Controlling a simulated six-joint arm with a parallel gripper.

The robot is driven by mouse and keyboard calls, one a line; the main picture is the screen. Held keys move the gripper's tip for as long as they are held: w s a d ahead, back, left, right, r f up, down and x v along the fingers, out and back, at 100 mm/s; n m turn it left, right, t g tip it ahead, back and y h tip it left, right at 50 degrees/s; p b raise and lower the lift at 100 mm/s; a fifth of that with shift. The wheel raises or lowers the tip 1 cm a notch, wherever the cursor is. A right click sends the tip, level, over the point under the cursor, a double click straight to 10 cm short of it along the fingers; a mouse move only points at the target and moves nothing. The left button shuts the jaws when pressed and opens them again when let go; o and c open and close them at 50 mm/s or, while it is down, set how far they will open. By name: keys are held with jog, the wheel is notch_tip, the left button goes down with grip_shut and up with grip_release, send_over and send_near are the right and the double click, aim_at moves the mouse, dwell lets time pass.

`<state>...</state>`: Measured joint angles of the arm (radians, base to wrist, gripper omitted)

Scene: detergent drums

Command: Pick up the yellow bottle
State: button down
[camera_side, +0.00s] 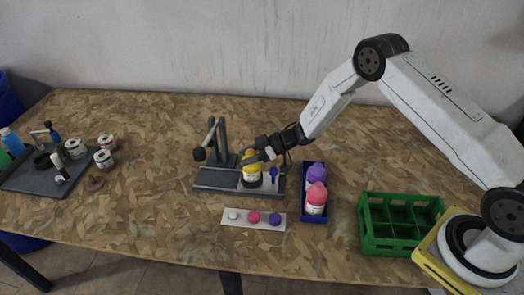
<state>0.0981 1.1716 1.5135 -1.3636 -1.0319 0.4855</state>
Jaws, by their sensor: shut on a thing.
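The yellow bottle (252,174) stands upright on the dark base of a grey fixture in the middle of the table. It has a dark label low on its side. My gripper (254,156) reaches in from the right and is shut on the yellow bottle near its top. The fingers hide part of the bottle's upper end. The bottle appears to stand on the fixture's base; I cannot see a gap beneath it.
The fixture (208,188) has an upright post and lever left of the bottle. A blue tray (307,216) holds purple and pink bottles. A white strip (243,224) carries three caps in front. A green crate (375,243) stands right. Cans and a dark tray (30,181) are left.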

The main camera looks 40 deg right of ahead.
jog(key=shift+r, duration=0.15)
dwell(0.8)
jog(key=shift+r, duration=0.85)
jog(key=s+d+r, duration=0.2)
jog(key=s+r, duration=0.9)
jog(key=s, duration=0.2)
jog(key=shift+s, duration=0.4)
